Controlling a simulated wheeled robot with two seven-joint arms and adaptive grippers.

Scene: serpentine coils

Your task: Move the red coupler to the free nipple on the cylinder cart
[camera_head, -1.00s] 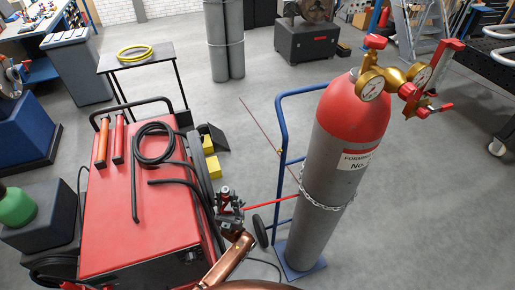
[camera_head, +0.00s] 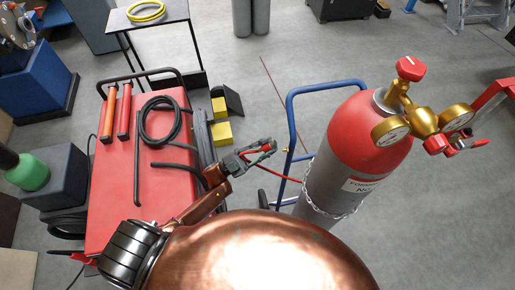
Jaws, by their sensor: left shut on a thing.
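My left gripper (camera_head: 262,150) is shut on a small red part, which looks like the red coupler (camera_head: 268,147), partly hidden by the fingers. It is in the air between the red machine and the cylinder cart (camera_head: 290,125). A thin red hose (camera_head: 280,175) runs from near the gripper toward the cylinder. The cart has a blue frame and carries a grey gas cylinder (camera_head: 325,185) with a red top. Brass regulator gauges (camera_head: 422,122) and red-handled valves sit on top. I cannot make out the free nipple. My right gripper is not in view.
A red machine (camera_head: 112,190) with black cables and two orange-red rods stands at left. A chain (camera_head: 322,212) wraps the cylinder. A red bracket (camera_head: 492,97) is at right. A table with a yellow hose coil (camera_head: 146,11) is behind. Floor between is clear.

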